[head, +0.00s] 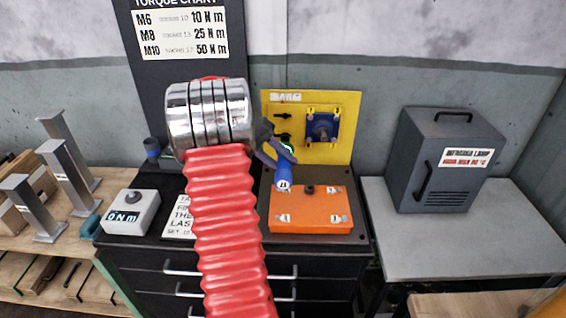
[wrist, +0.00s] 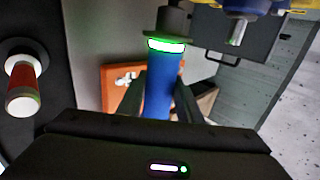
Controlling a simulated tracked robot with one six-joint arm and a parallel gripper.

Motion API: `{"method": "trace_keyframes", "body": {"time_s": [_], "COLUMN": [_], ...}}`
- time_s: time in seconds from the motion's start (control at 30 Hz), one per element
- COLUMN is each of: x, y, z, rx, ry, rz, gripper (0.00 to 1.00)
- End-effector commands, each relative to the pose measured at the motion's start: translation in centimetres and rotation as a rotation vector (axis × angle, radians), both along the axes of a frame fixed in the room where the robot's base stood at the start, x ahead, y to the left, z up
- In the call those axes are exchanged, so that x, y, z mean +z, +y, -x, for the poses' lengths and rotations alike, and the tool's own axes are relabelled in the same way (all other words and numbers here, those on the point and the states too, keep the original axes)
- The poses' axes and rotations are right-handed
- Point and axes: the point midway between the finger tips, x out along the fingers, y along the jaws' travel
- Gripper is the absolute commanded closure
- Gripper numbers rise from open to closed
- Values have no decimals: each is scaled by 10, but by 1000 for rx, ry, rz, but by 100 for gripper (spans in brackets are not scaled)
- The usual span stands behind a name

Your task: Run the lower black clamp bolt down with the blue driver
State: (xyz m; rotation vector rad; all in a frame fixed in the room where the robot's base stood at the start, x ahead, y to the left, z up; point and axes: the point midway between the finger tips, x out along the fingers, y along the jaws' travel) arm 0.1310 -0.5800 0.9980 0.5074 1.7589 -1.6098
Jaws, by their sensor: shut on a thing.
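My gripper (wrist: 160,100) is shut on the blue driver (wrist: 160,90), with a dark finger on each side of its body. The driver has a lit white-green ring and a dark nose at its top end in the wrist view. In the head view the driver (head: 283,178) hangs tilted in front of the yellow panel (head: 343,154). Two small black bolts (head: 283,116) show one above the other at the panel's left. The lower one (head: 284,137) is close behind my gripper and partly hidden. I cannot tell whether the driver's nose touches it.
A blue square part (head: 322,128) is mounted right of the bolts; its metal stud (wrist: 238,32) juts out in the wrist view. An orange block (head: 310,222) sits below. A grey infrared lamp box (head: 447,160) stands right. A 0 Nm meter (head: 133,212) stands left.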

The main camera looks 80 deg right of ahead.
Motion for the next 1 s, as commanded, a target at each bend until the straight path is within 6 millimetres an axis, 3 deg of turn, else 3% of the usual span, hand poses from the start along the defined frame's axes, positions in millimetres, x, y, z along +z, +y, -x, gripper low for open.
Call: {"method": "trace_keyframes", "body": {"time_s": [1.0], "x": [2], "y": [33], "z": [7], "rx": [1], "ry": [0], "rz": [3], "gripper": [100]}}
